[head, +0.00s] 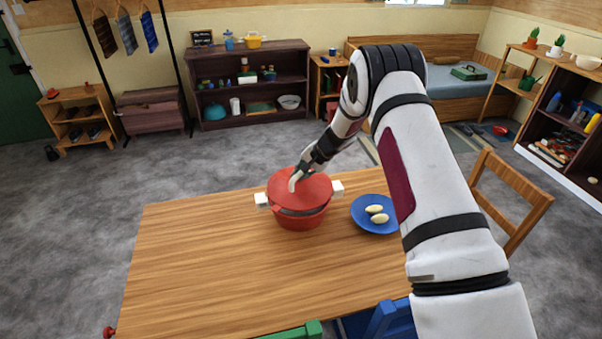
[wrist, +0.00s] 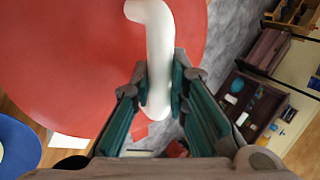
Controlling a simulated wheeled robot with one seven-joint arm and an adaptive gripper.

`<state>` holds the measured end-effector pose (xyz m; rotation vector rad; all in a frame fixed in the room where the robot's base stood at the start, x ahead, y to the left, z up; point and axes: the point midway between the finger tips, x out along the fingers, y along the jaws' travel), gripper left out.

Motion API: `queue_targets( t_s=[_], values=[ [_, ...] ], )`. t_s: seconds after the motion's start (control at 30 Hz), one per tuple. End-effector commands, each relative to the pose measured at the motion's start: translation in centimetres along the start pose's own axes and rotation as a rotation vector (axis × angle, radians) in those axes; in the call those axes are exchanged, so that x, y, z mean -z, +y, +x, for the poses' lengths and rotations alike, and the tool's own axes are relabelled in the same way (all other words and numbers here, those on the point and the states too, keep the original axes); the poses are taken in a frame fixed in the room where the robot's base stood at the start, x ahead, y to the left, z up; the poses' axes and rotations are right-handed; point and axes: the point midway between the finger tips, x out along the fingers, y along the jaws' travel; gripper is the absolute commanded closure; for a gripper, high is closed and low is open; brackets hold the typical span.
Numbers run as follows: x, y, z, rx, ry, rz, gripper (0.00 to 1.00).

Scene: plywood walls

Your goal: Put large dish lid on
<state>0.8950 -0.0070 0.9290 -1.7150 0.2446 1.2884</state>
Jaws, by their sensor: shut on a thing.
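A red lid (head: 298,187) with a white curved handle is at the top of a red pot (head: 299,220) with white side handles. The lid looks tilted, with a dark gap between it and the pot's front rim. My gripper (head: 298,180) is shut on the lid's handle. In the wrist view, the fingers of my gripper (wrist: 159,88) clasp the white handle (wrist: 158,40) from both sides, and the red lid (wrist: 70,50) fills the left part. The pot's inside is hidden by the lid.
The pot stands on a wooden table (head: 200,260). A blue plate (head: 368,226) with pale egg-shaped things (head: 376,213) is close to its right. A wooden chair (head: 510,205) stands at the table's right. The table's left and front are clear.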

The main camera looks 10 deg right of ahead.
Motion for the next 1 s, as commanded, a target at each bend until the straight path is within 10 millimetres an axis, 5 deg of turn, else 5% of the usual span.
queue_targets(
  t_s=[1.0],
  values=[
    [0.0, 0.9, 1.5, 0.001, 0.0, 0.0, 1.0]
  ],
)
